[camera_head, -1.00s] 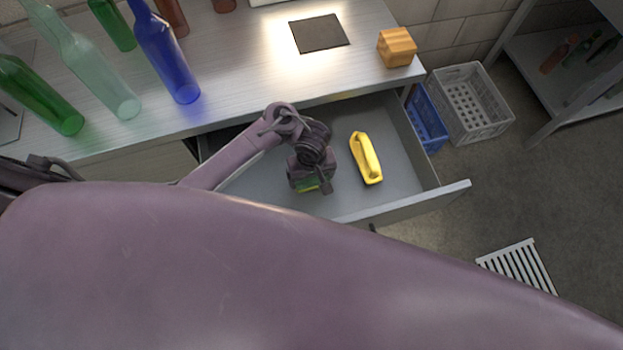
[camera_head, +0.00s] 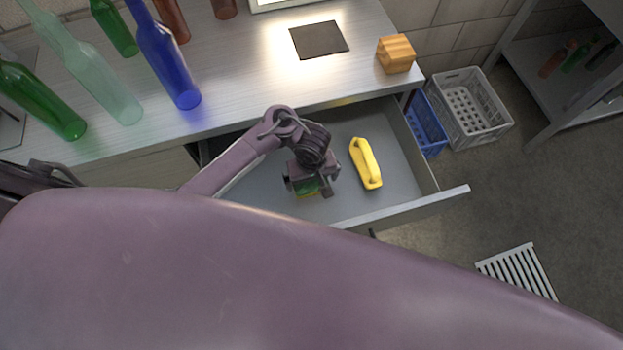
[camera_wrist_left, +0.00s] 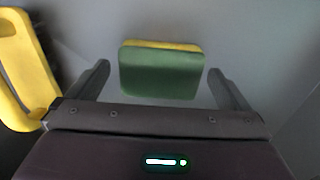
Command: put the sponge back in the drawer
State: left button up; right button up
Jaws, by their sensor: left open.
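The sponge (camera_head: 308,187), green with a yellow layer, is in the open drawer (camera_head: 395,207), partly hidden by my left gripper in the head view. In the left wrist view the sponge (camera_wrist_left: 160,73) appears between the spread fingers, with a gap on each side. It seems to rest on the grey drawer floor, though the contact is hard to see. My left gripper (camera_head: 309,190) is open and low inside the drawer, over the sponge. Its fingers (camera_wrist_left: 160,85) touch nothing visible. My right gripper is not in view.
A yellow handled object (camera_head: 366,163) lies in the drawer to the right of the gripper. Bottles, including a blue one (camera_head: 168,60), stand on the counter at left. A wooden block (camera_head: 396,54) sits near the counter's right edge. Crates (camera_head: 470,108) stand on the floor.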

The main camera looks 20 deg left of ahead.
aim_at(311, 185)
pick_arm(q)
notch_tip(311, 185, up, 10)
jog(key=p, duration=0.6)
jog(key=shift+s, duration=0.1)
